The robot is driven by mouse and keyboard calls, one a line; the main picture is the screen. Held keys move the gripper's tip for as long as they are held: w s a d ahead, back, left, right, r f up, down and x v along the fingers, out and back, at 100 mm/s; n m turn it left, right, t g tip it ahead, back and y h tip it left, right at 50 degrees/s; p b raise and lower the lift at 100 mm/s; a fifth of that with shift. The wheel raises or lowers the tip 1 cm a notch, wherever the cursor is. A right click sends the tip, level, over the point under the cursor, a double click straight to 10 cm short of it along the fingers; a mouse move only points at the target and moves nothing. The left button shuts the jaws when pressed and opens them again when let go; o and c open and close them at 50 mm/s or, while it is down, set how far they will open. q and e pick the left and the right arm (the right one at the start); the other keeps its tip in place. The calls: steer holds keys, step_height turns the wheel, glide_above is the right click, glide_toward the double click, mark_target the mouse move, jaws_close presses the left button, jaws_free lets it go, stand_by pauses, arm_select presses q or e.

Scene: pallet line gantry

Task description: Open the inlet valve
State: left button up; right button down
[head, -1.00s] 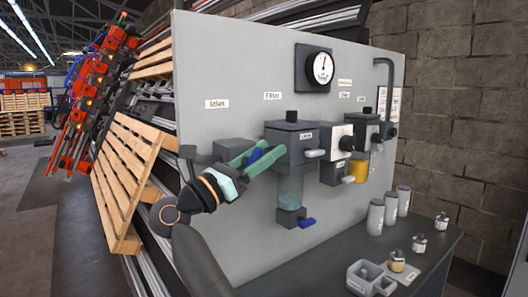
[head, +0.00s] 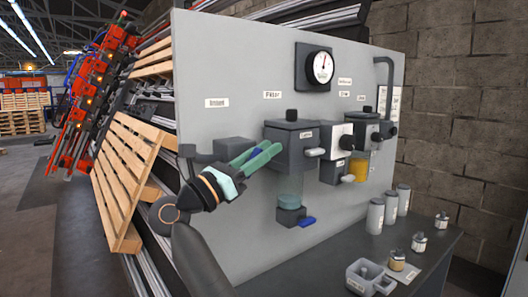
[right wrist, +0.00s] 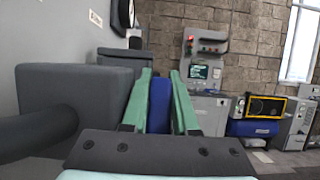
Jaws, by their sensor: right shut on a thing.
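The inlet valve is a dark grey block (head: 232,149) on the left of the grey panel, below a small label. Its blue lever (right wrist: 160,103) stands between the two green fingers of my right gripper (head: 264,153) in the right wrist view. The fingers (right wrist: 160,76) are shut on the lever, one along each side. The fingers hide the rest of the lever. My left gripper is in neither view.
To the right of the valve is the filter (head: 291,140) with a clear bowl and a blue drain lever (head: 307,221). A round gauge (head: 314,67) sits above. A dark bench (head: 330,260) below holds grey canisters (head: 375,216) and small parts.

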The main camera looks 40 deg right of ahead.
arm_select(q)
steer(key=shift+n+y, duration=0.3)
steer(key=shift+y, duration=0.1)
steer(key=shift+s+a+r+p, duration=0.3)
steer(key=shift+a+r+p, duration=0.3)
steer(key=shift+p, duration=0.5)
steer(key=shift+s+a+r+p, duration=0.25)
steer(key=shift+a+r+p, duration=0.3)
steer(key=shift+p, duration=0.5)
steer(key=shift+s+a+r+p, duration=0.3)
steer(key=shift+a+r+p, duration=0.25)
steer(key=shift+p, duration=0.55)
arm_select(e)
steer(key=shift+d+f+t+y, duration=0.15)
steer(key=shift+f+y, duration=0.35)
steer(key=shift+y, duration=1.25)
steer(key=shift+a+f+t+y, duration=0.1)
steer(key=shift+f+t+y, duration=0.3)
steer(key=shift+y, duration=1.4)
steer(key=shift+d+f+t+y, duration=0.1)
steer(key=shift+f+y, duration=0.5)
steer(key=shift+y, duration=1.15)
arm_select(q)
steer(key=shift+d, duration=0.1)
arm_select(e)
steer(key=c, duration=0.7)
jaws_free()
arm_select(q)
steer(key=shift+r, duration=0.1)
